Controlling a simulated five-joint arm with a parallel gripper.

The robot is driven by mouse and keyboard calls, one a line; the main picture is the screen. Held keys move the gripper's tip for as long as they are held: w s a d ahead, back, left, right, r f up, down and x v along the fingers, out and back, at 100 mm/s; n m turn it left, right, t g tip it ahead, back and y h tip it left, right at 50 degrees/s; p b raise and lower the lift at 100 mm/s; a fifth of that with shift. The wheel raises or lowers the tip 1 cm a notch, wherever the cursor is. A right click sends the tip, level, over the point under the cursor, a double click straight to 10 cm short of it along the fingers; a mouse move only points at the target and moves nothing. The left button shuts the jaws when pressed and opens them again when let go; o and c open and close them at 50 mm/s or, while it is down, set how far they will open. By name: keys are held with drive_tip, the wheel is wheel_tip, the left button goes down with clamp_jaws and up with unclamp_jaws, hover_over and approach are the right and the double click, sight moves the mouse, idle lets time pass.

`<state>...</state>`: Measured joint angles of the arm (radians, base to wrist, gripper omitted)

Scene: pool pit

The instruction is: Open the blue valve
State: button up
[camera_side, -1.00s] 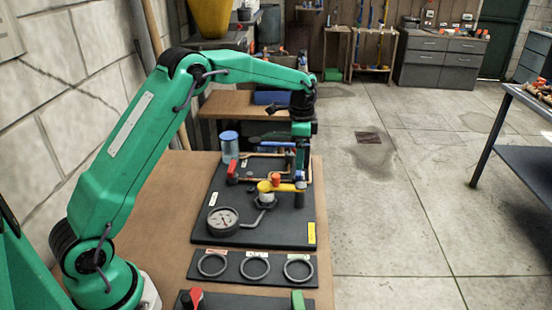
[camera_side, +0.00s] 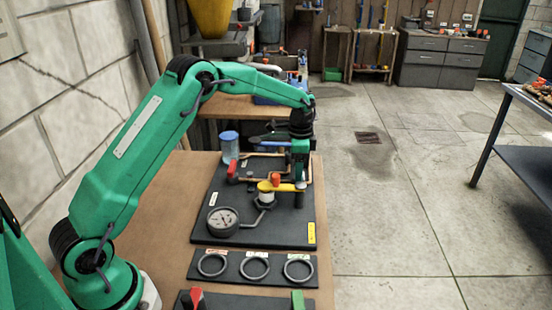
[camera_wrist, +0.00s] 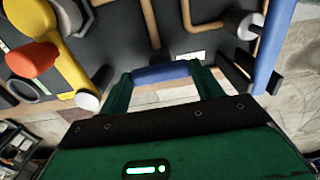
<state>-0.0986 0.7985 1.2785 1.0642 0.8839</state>
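My gripper (camera_side: 300,172) points down over the far right part of the dark valve board (camera_side: 215,195). In the wrist view, my gripper (camera_wrist: 163,77) has its two green fingers apart. A short blue bar (camera_wrist: 165,72), apparently part of the blue valve's handle, spans the gap near the fingertips. I cannot tell whether the fingers touch it. A second, longer blue piece (camera_wrist: 273,45) stands at the right of the wrist view. In the side view my gripper hides most of the blue valve.
A yellow lever (camera_side: 282,187) with an orange knob (camera_side: 276,178) sits close in front of my gripper. Three rings (camera_side: 255,267) lie nearer the front.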

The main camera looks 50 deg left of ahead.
drive_tip(key=shift+c, duration=0.6)
drive_tip(key=shift+n, duration=0.4)
drive_tip(key=n, duration=0.7)
drive_tip(key=shift+n, duration=0.4)
drive_tip(key=n, duration=0.4)
drive_tip(key=shift+r+n, duration=0.1)
drive_tip(key=shift+n, duration=0.2)
drive_tip(key=n, duration=0.4)
drive_tip(key=shift+n, duration=0.4)
